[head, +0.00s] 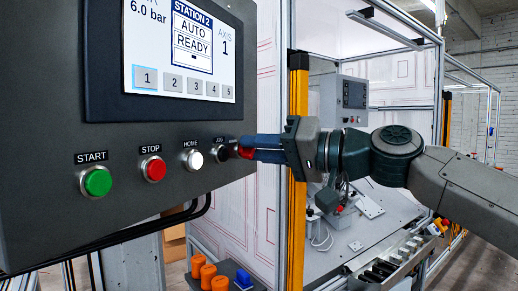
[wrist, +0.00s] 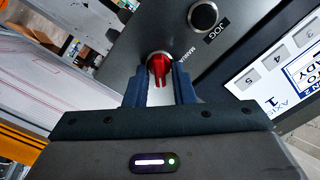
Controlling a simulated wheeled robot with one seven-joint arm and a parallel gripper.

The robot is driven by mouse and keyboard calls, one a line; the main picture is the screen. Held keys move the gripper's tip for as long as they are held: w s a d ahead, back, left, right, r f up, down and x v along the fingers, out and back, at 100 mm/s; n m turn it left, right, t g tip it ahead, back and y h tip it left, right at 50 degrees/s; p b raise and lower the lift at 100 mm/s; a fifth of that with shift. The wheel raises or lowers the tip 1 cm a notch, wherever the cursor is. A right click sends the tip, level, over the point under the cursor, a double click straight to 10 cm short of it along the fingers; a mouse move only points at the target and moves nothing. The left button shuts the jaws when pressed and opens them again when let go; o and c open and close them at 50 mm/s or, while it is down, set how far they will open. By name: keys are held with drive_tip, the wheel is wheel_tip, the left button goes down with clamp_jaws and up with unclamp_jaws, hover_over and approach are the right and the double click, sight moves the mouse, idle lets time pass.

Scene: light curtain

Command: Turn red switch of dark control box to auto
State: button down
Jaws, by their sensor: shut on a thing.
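The dark control box (head: 60,195) fills the left of the head view, with a row of buttons below its screen. The red switch (wrist: 159,68) sits at the right end of that row; it also shows in the head view (head: 246,149), partly covered by my gripper. My gripper (wrist: 160,92) has its blue fingers on either side of the red switch handle and is shut on it. In the wrist view the word "MANUA" shows beside the switch, its end cut off. The auto label is hidden or out of view.
The black JOG button (head: 222,153) is close beside my fingers. The white HOME (head: 194,159), red STOP (head: 154,169) and green START (head: 97,182) buttons lie farther left. A yellow light curtain post (head: 298,190) stands just behind my gripper.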

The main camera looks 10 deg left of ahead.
drive_tip(key=shift+f, duration=0.15)
drive_tip(key=c, duration=1.5)
unclamp_jaws()
drive_tip(key=b+v, duration=0.2)
drive_tip(key=v, duration=1.1)
drive_tip(key=shift+d, duration=0.4)
drive_tip(key=shift+s, duration=0.15)
